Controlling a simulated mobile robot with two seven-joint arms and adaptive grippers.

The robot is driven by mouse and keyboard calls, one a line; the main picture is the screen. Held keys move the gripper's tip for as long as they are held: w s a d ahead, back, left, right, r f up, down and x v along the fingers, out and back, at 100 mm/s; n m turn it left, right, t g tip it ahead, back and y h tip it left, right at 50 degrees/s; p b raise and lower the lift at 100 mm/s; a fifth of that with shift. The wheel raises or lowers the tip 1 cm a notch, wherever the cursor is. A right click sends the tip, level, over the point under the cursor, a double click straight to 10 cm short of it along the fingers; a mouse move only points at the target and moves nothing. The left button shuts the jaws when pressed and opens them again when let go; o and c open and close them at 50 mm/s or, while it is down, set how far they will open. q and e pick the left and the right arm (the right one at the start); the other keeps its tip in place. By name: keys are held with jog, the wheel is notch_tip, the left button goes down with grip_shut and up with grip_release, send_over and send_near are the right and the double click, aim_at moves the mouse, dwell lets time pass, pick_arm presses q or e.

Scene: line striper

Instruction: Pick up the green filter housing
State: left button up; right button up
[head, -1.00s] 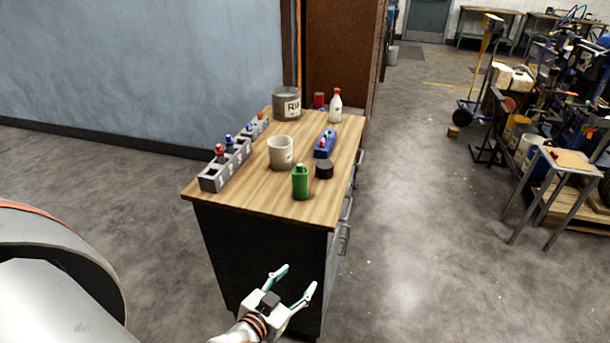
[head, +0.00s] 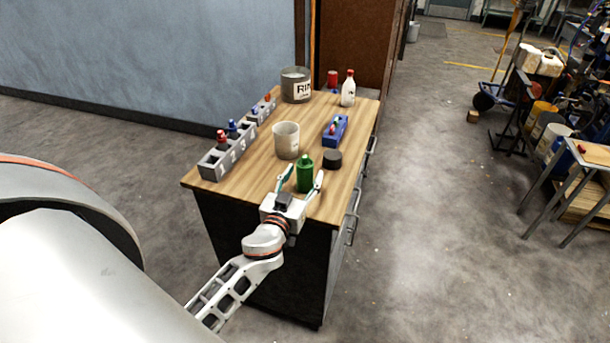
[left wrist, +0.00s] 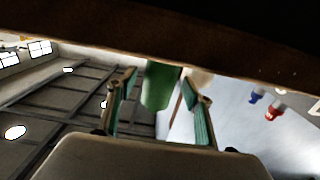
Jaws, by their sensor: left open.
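The green filter housing (head: 305,174) stands upright near the front edge of the wooden-topped cabinet in the head view. My left gripper (head: 302,178) is open at the near edge of the top, with one finger to the left and one to the right of the housing. In the left wrist view the housing (left wrist: 161,86) shows between the two open fingers (left wrist: 160,105). I cannot tell whether either finger touches it. My right gripper is not in view.
A beige cup (head: 286,140) stands behind the housing, and a black round cap (head: 332,159) sits close to its right. A blue holder (head: 335,130), a white bottle (head: 348,90), a RINSE-type tub (head: 296,84) and numbered grey racks (head: 213,166) share the wooden top (head: 240,184).

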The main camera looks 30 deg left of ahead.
pick_arm(q)
jog(key=shift+x, duration=0.8)
jog(key=c, duration=1.4)
grip_shut()
jog(key=shift+r, duration=0.1)
